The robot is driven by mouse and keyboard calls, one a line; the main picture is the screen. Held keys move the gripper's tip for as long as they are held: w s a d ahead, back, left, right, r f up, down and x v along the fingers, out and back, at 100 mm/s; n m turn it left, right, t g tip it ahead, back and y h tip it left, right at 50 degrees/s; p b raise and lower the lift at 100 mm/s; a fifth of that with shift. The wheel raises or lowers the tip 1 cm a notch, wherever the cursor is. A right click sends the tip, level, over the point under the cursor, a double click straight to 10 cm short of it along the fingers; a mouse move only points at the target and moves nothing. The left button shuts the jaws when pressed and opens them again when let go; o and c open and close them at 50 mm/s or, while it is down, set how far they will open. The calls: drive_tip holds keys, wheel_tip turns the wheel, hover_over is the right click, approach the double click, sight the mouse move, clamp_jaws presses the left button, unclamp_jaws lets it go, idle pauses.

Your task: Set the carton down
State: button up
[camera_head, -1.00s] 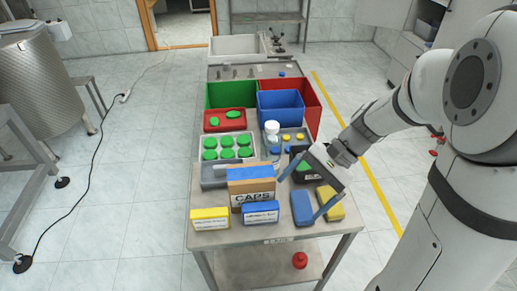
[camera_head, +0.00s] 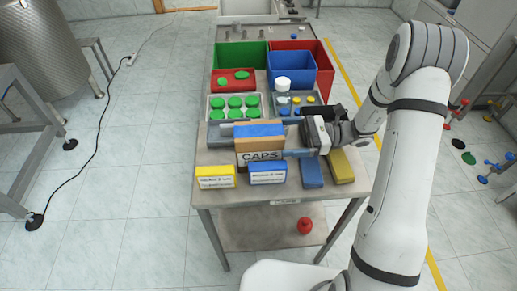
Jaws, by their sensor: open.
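The brown carton (camera_head: 259,158), marked CAPS and with a blue top, stands upright on the metal table (camera_head: 290,211), behind two small labelled boxes. My gripper (camera_head: 283,139) is to the right of the carton, pointing left. Its jaws are open, with one blue finger near the carton's front right edge and the other farther back. The tips are close to the carton's right side; I cannot tell whether they touch it.
A yellow box (camera_head: 215,183) and a blue box (camera_head: 267,179) stand in front of the carton. Blue and yellow blocks (camera_head: 312,174) (camera_head: 341,166) lie at right. Behind are a tray of green caps (camera_head: 234,121), a bottle (camera_head: 283,98) and green, blue and red bins (camera_head: 292,70).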

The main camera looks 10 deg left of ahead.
sight(265, 138)
drive_tip(key=x, duration=0.4)
drive_tip(key=p+x, duration=0.1)
drive_tip(key=x, duration=0.1)
drive_tip(key=shift+s+d+r, duration=0.1)
drive_tip(key=shift+s+r, duration=0.1)
drive_tip(key=shift+s, duration=0.05)
drive_tip(key=shift+s+a, duration=0.1)
drive_tip(key=shift+a, duration=0.35)
drive_tip(key=shift+c, duration=0.5)
drive_tip(key=c, duration=1.2)
drive_tip(key=shift+c, duration=0.6)
